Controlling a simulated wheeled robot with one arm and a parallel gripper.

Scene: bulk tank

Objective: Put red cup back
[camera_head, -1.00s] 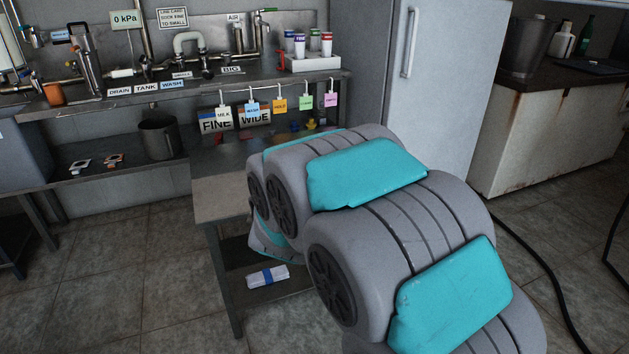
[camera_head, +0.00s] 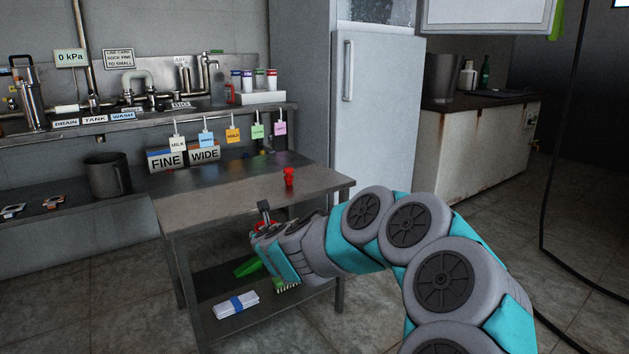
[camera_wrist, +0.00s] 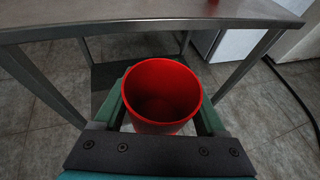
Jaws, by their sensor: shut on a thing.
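In the wrist view my gripper (camera_wrist: 160,112) is shut on a red cup (camera_wrist: 162,88), one green finger on each side of it. The cup is upright with its open mouth facing the camera, and looks empty. In the head view my gripper (camera_head: 266,232) is at the front edge of the steel table, and only a little red of the held cup shows there. A small red object (camera_head: 289,177) stands on the table top (camera_head: 225,190), near its right side.
The table's lower shelf holds a white and blue bundle (camera_head: 236,304) and something green (camera_head: 248,268). FINE (camera_head: 166,160) and WIDE (camera_head: 205,155) signs stand at the table's back, below hanging colored tags. A white rack (camera_head: 262,97) with several capped containers sits on the upper shelf.

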